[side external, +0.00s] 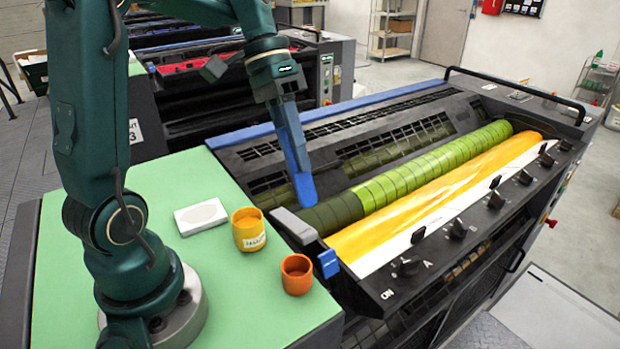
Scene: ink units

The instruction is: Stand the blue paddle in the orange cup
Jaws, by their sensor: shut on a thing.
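My gripper (279,97) is shut on the upper end of the blue paddle (297,165). The paddle hangs down, nearly upright with a slight tilt, its broad lower end in front of the left end of the ink roller. I cannot tell whether that end touches the press. The orange cup (297,275) stands upright near the right edge of the green table, below the paddle in the picture and apart from it. The cup's dark inside shows, and nothing sticks out of it.
A yellow labelled tin (250,236) stands behind and left of the cup. A white pad (201,217) lies further left on the green table (250,310). The press with its green roller (430,172), yellow ink and grey end piece (295,226) rises along the table's right side.

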